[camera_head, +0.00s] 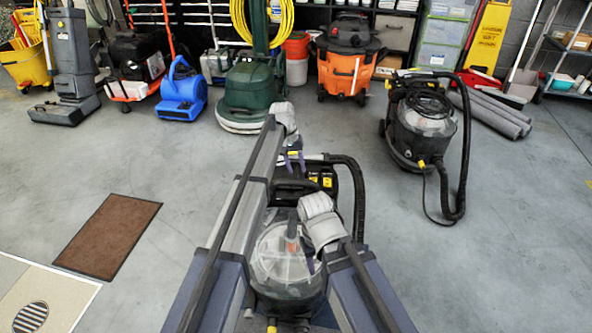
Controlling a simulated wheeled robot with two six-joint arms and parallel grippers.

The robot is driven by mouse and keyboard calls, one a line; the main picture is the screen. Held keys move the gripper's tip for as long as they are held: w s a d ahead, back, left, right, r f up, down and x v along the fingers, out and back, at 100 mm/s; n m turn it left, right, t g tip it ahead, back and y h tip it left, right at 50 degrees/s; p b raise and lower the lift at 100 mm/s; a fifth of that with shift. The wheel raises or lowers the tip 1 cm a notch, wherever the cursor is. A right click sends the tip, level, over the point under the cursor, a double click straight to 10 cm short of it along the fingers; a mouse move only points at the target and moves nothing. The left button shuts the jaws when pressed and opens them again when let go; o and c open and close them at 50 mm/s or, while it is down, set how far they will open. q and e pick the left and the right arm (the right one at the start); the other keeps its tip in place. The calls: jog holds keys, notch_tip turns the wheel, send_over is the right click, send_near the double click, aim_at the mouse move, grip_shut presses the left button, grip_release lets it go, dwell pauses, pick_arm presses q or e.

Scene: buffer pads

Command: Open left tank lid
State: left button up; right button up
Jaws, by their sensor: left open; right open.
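Two black wet-cleaning machines with clear tank lids are in view. The left, nearer machine stands directly in front of me, its clear domed tank lid (280,262) seated on the tank and partly covered by my arms. Its black rear housing (326,178) has yellow labels. My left gripper (293,163) reaches over the back of this machine, pointing down; it is small and its fingers are open. My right gripper (304,258) is low over the clear lid, largely hidden by its own grey wrist; I cannot tell whether it touches the lid.
The second machine (424,125) stands at the back right with its hose looping onto the floor. A green floor machine (249,92), blue blower (182,92) and orange vacuum (343,72) line the back. A brown mat (108,235) lies left.

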pick_arm(q)
jog(key=shift+c, duration=0.4)
grip_shut()
dwell(0.9)
